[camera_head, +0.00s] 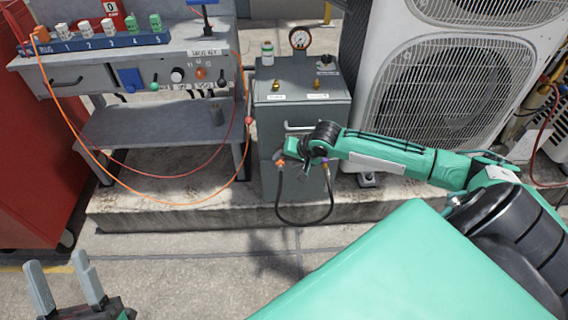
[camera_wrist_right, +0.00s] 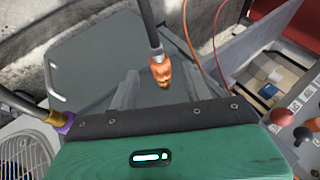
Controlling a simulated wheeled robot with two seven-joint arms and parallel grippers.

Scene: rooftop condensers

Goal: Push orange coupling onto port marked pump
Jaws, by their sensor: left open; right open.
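The orange coupling (camera_head: 280,163) sits on the end of a black hose (camera_head: 305,222) that loops down before the grey cabinet (camera_head: 262,165). In the right wrist view the coupling (camera_wrist_right: 160,73) lies between my right fingers, with gaps beside it. My right gripper (camera_head: 288,157) is open around it; its fingers are hard to make out in the head view. The hose's other end has a purple collar (camera_head: 325,161), also seen in the right wrist view (camera_wrist_right: 65,122). Two brass ports (camera_head: 276,86) (camera_head: 317,84) stand on the cabinet top; their labels are unreadable. My left gripper (camera_head: 66,278) is open and empty.
A pressure gauge (camera_head: 300,39) and a small canister (camera_head: 267,53) stand at the cabinet's back. A workbench (camera_head: 150,60) with plugs and hanging red and orange cables is left. A condenser (camera_head: 440,80) stands right. The floor in front is clear.

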